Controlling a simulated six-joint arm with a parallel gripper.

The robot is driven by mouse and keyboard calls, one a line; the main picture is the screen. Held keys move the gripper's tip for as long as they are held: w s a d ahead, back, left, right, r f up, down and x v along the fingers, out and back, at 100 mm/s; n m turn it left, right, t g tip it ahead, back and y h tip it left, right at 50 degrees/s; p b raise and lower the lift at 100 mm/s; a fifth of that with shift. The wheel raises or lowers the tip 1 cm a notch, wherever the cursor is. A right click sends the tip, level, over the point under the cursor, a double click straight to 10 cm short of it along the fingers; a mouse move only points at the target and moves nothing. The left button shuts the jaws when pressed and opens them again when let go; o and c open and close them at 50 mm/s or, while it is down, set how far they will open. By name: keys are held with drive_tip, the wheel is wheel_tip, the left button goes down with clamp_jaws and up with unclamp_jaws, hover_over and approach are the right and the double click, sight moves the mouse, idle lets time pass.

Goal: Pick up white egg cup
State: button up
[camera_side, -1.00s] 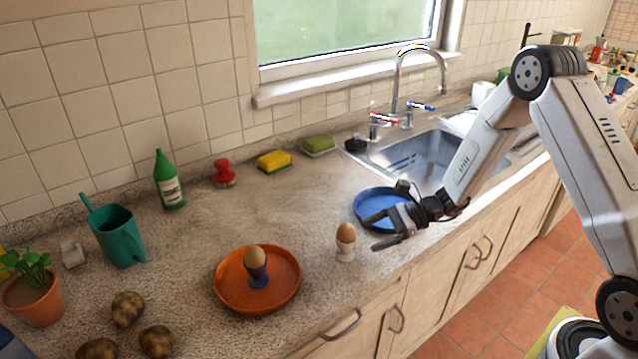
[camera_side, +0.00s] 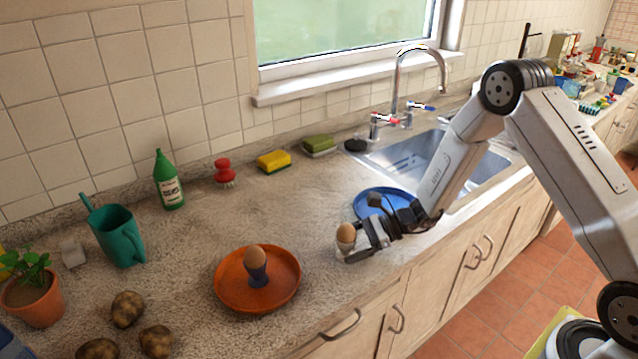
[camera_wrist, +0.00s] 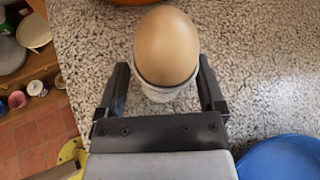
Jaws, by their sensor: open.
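The white egg cup (camera_side: 344,249) stands upright on the speckled counter with a brown egg (camera_side: 346,233) in it. In the wrist view the egg (camera_wrist: 167,47) hides most of the egg cup (camera_wrist: 166,92), whose pale side shows below it. My gripper (camera_side: 357,247) is low over the counter at the cup. In the wrist view my gripper (camera_wrist: 165,88) is open, with one finger on each side of the cup. Gaps show between the fingers and the cup.
An orange dish (camera_side: 230,297) holding a blue egg cup (camera_side: 257,275) with an egg stands to the left. A blue plate (camera_side: 366,203) lies behind my gripper. The counter's front edge is close. Potatoes (camera_side: 127,308) lie at far left.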

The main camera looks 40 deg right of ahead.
idle(0.4)
drive_tip(key=c, duration=1.1)
drive_tip(key=shift+c, duration=0.2)
drive_tip(key=shift+r, duration=0.15)
drive_tip(key=shift+r, duration=1.1)
drive_tip(key=s+d+r, duration=0.1)
drive_tip(key=s+r, duration=0.9)
drive_tip(key=s, duration=0.4)
drive_tip(key=shift+r, duration=0.25)
drive_tip(key=shift+d, duration=0.1)
